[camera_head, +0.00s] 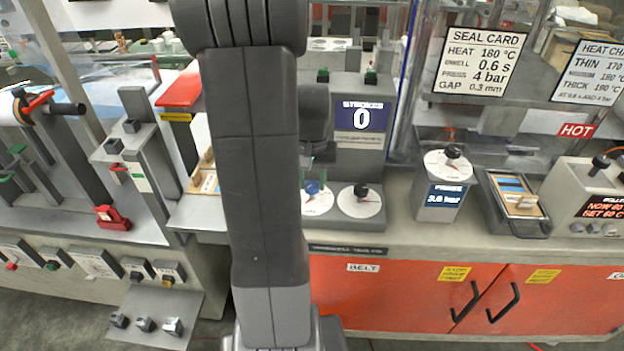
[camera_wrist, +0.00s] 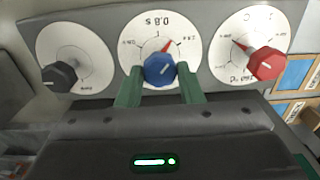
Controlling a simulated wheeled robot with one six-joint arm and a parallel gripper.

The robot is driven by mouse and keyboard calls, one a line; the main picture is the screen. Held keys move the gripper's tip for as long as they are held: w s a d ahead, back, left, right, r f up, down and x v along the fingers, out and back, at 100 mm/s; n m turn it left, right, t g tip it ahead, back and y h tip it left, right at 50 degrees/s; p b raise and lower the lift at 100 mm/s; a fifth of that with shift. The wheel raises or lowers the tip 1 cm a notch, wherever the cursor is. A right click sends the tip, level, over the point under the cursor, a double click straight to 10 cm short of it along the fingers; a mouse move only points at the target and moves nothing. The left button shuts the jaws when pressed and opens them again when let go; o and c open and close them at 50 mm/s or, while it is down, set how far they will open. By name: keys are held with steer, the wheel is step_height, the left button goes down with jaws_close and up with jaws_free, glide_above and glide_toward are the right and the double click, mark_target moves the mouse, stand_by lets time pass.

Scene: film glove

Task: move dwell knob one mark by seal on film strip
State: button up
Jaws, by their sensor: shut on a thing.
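In the wrist view a blue dwell knob (camera_wrist: 159,69) sits on a white dial (camera_wrist: 133,45) that shows "0.8 s". The green fingers of my gripper (camera_wrist: 160,88) are on both sides of this knob, shut on it. In the head view the blue knob (camera_head: 312,187) shows just right of my arm, under the gripper (camera_head: 314,178). The seal card (camera_head: 478,62) lists heat 180 °C, dwell 0.6 s and press 4 bar. My arm hides part of the sealer, and I cannot make out a film strip for certain.
In the wrist view a black knob (camera_wrist: 58,76) is left of the blue one and a red knob (camera_wrist: 266,63) close on its right. A stroke counter (camera_head: 362,116) reads 0. A pressure dial unit (camera_head: 440,200) and a tray (camera_head: 490,190) stand to the right.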

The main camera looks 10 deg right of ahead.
mark_target(312, 184)
steer(key=n, duration=0.3)
steer(key=shift+n, duration=2.1)
steer(key=shift+r, duration=0.1)
steer(key=o, duration=1)
steer(key=shift+c, duration=0.2)
step_height(312, 184, up, 14)
steer(key=shift+f, duration=0.25)
